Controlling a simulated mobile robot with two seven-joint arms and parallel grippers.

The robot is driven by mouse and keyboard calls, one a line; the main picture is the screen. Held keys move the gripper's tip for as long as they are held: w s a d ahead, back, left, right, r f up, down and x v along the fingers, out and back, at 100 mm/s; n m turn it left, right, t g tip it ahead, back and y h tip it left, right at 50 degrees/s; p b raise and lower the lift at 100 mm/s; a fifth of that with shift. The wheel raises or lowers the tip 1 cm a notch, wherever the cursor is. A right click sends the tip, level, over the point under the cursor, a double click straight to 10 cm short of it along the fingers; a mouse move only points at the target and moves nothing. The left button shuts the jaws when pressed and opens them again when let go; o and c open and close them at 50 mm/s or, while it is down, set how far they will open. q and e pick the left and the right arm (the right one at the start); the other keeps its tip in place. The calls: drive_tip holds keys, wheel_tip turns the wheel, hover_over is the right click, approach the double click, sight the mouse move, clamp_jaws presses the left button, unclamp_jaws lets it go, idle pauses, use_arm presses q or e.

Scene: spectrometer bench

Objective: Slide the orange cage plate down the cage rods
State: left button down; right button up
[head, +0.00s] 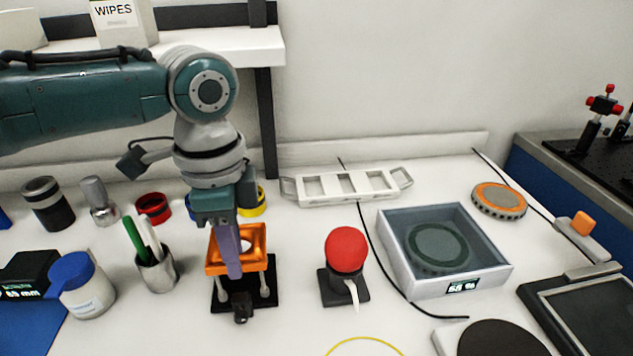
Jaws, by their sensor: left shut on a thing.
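The orange cage plate (255,236) sits around the upright cage rods, above a black base (238,291). Silver rod parts (264,289) show between the plate and the base. My left gripper (228,262) comes down from above and is shut on the orange plate, with a purple-grey finger across its front. The gripper hides part of the plate's middle and the rods behind it. I cannot tell how far the plate is from the ends of the rods. My right gripper is not in view.
A pen cup (157,272) and a blue-lidded jar (82,286) stand left of the base. A red ball-topped device (346,250) stands to its right. A grey box (494,259) and a white rack (317,196) lie further right and behind. A shelf (225,46) is above.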

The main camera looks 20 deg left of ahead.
use_arm(q)
drive_tip(key=shift+f+b, duration=0.7)
drive_tip(key=shift+f, duration=0.65)
drive_tip(key=shift+f, duration=0.25)
drive_tip(key=shift+f+b, duration=0.25)
drive_tip(key=shift+b, duration=0.15)
drive_tip(key=shift+r+p, duration=1.9)
drive_tip(key=shift+p, duration=0.25)
drive_tip(key=shift+f, duration=0.3)
drive_tip(key=shift+f+b, duration=1.05)
drive_tip(key=shift+f, duration=0.2)
drive_tip(key=shift+f, duration=0.25)
